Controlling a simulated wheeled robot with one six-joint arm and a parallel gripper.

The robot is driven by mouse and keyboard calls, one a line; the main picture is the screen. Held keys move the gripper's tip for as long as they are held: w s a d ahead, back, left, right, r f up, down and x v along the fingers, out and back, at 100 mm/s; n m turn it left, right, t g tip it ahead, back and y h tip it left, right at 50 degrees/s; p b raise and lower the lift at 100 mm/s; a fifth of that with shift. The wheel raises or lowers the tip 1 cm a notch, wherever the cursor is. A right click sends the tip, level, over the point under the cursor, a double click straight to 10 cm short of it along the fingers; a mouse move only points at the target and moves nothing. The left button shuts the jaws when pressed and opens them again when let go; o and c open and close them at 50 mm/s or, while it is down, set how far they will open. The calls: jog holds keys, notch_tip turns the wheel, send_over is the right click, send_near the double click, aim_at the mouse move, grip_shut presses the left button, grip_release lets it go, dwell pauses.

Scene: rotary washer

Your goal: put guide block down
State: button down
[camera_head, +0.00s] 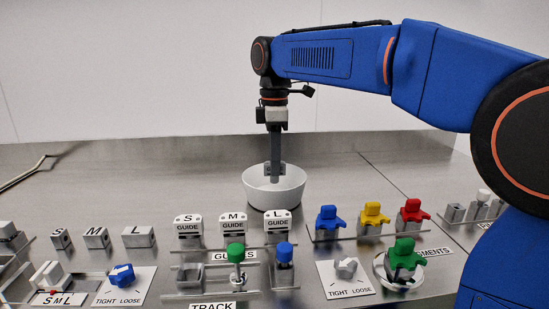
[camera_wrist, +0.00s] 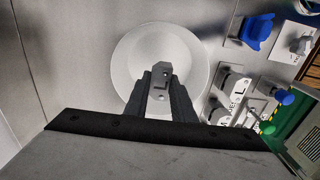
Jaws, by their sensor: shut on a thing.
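My gripper (camera_head: 275,172) points straight down, with its fingertips inside the white bowl (camera_head: 259,188). In the wrist view my gripper (camera_wrist: 158,82) is shut on a small grey block (camera_wrist: 160,72) with a hole in it, which appears to be the guide block. The block is over the inside of the bowl (camera_wrist: 125,60). The bowl's near wall hides the fingertips' lower ends in the head view, so I cannot tell whether the block touches the bottom. Blocks marked GUIDE, labelled S (camera_head: 188,226), M (camera_head: 233,226) and L (camera_head: 277,223), stand in front of the bowl.
Blue (camera_head: 327,217), yellow (camera_head: 373,214) and red (camera_head: 411,211) pieces stand on a rack to the right. A green piece (camera_head: 404,253) sits in a round dish nearer me. Green (camera_head: 235,252) and blue (camera_head: 284,250) knobs stand in front. Bare steel lies left of the bowl.

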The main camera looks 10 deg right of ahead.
jog(key=c, duration=1.4)
grip_release()
notch_tip(320, 180, up, 7)
jog(key=shift+f, duration=0.1)
jog(key=shift+s, duration=0.15)
